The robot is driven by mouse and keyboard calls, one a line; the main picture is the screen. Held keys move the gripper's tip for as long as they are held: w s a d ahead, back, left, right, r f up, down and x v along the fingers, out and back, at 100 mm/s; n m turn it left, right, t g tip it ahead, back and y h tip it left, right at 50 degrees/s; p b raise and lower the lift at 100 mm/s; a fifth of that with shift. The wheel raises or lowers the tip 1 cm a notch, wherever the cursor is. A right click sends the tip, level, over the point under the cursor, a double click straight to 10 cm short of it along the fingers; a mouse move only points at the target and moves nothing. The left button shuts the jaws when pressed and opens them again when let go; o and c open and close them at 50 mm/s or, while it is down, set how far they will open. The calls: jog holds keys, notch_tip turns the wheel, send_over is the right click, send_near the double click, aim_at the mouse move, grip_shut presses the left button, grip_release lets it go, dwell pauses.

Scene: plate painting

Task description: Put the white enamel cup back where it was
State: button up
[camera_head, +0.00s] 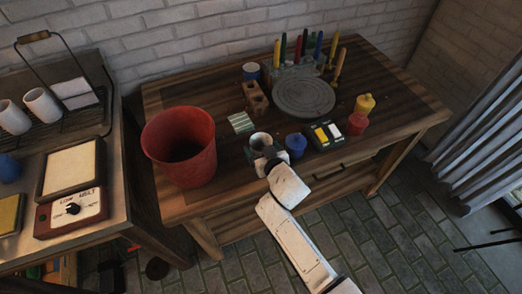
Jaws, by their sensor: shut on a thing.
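The white enamel cup (260,138), pale with a dark inside, is upright near the front edge of the wooden table (185,97). My gripper (266,155) reaches it from the front and is shut on it; the fingertips are partly hidden by my wrist. I cannot tell whether the cup's base touches the table. A second small cup, white and blue (251,71), stands at the back of the table, left of the tool holder.
A blue cup (296,146) stands close to the right of my gripper, beside a paint box (326,135) and red (357,124) and yellow (364,104) bottles. A large red bucket (180,145) stands left. Behind are a striped cloth (241,123), a holed block (255,97) and a grey turntable (304,97).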

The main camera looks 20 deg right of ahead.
jog(key=shift+f, duration=0.35)
jog(key=shift+f, duration=0.1)
jog(key=o, duration=1.1)
jog(key=shift+s+r, duration=0.1)
jog(key=shift+r, duration=0.1)
jog(key=v, duration=1.1)
jog(key=shift+s+p, duration=0.4)
jog(key=shift+p, duration=0.05)
